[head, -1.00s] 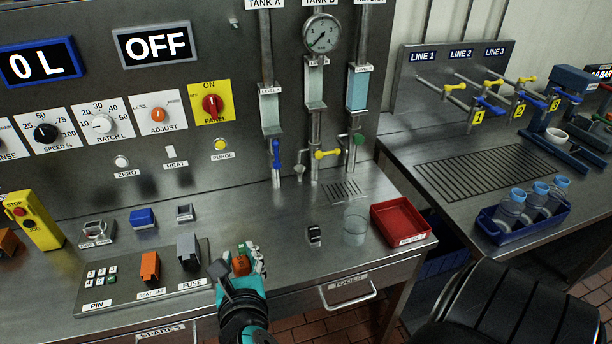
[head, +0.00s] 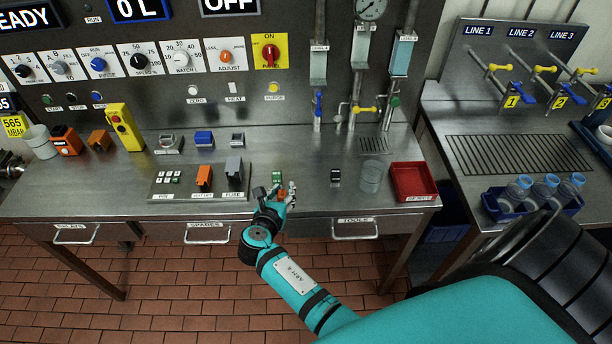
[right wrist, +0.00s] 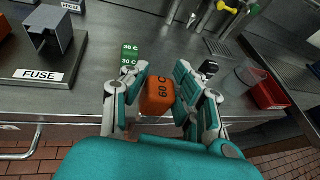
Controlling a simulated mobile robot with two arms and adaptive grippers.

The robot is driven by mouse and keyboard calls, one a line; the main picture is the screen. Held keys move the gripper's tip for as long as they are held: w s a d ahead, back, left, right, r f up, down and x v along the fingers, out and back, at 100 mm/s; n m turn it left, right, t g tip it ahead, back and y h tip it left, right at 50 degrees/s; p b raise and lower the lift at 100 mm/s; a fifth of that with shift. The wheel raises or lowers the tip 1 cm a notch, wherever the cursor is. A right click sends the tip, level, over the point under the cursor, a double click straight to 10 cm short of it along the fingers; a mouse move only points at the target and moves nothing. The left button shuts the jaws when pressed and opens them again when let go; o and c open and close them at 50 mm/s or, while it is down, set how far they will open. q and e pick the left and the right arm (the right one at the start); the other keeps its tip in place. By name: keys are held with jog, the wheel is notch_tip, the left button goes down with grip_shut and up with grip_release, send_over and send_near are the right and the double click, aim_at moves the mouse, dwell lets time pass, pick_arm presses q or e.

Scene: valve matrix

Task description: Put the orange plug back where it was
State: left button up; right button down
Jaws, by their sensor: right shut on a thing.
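The orange plug (right wrist: 157,96), marked 60 C, is between the fingers of my right gripper (right wrist: 160,82), which is shut on it near the table's front edge. In the head view the plug (head: 283,194) is small and partly hidden by the gripper (head: 280,191). A green plug (right wrist: 130,56), marked 30 C, stands on the table just beyond the gripper; it also shows in the head view (head: 277,177). A black plug (head: 336,176) stands farther right. My left gripper is not in view.
The mounting plate (head: 218,190) with the PIN switches, an orange seat-lift block (head: 204,177) and a grey fuse block (head: 234,168) lies left of the gripper. A clear beaker (head: 371,177) and a red tray (head: 412,181) stand right. Bare steel table lies between the green and black plugs.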

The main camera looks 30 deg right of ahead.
jog(key=w+d, duration=0.1)
jog(key=d, duration=0.1)
jog(key=w+d+f+b, duration=0.1)
jog(key=d, duration=0.1)
jog(key=w+d+b, duration=0.1)
jog(key=d, duration=0.2)
jog(key=shift+w+f, duration=0.15)
jog(key=shift+w, duration=0.2)
jog(key=w+d+b, duration=0.1)
jog(key=d, duration=0.1)
jog(key=w+d+b, duration=0.1)
jog(key=d, duration=0.1)
jog(key=shift+w+f, duration=0.15)
jog(key=shift+w+d, duration=0.15)
jog(key=shift+d, duration=0.2)
notch_tip(320, 180, down, 4)
jog(key=b, duration=0.5)
jog(key=shift+r, duration=0.25)
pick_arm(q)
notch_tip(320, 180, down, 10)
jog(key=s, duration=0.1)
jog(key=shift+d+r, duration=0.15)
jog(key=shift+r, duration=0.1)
pick_arm(e)
jog(key=shift+r, duration=0.1)
jog(key=c, duration=1)
grip_release()
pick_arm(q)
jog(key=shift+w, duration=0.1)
